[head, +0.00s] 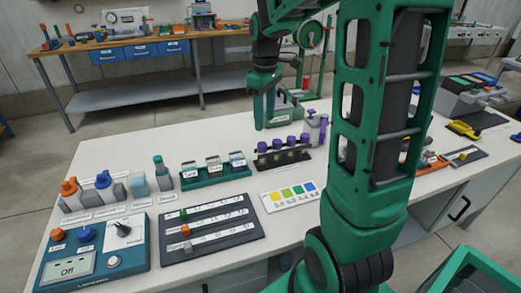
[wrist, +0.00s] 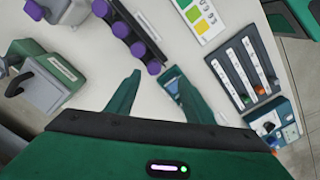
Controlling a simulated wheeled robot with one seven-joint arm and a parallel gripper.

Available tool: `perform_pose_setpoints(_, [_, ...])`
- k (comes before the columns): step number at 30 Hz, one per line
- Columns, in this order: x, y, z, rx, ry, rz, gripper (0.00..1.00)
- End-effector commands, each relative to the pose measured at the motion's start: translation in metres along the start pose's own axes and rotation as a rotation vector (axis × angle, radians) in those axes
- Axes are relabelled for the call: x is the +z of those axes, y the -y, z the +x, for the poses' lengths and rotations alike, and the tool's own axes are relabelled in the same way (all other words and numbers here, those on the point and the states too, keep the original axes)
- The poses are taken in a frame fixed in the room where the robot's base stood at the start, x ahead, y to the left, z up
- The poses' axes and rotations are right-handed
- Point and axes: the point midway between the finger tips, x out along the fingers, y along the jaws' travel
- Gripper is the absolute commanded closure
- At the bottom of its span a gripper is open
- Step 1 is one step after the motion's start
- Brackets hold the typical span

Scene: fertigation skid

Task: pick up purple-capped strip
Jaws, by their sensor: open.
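A dark rack (head: 284,158) holds a row of several purple caps (head: 277,143) on the white bench, right of the labelled tray. It also shows at the upper left of the wrist view, where its purple caps (wrist: 138,49) run in a slanting line. I cannot tell whether the caps belong to one strip or to separate vials. My gripper (head: 264,112) is open and points down above the bench behind the rack. In the wrist view my gripper (wrist: 157,88) has its fingers spread, apart from the rack, with nothing seen held between them.
A purple-topped holder (head: 316,128) stands behind the rack's right end. A green-based device (wrist: 42,85) sits left of my fingers. A teal tray (head: 215,177), colour card (head: 290,196), slider board (head: 210,228) and control box (head: 92,258) stand nearby. Bare bench lies behind the tray.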

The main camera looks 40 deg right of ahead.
Motion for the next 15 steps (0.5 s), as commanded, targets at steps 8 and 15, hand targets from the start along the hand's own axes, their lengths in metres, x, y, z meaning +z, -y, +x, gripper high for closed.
perform_pose_setpoints(8, [-0.013, -0.008, 0.023, -0.006, -0.001, -0.058, 0.52])
perform_pose_setpoints(15, [-0.013, -0.008, 0.054, -0.005, -0.002, -0.057, 0.52])
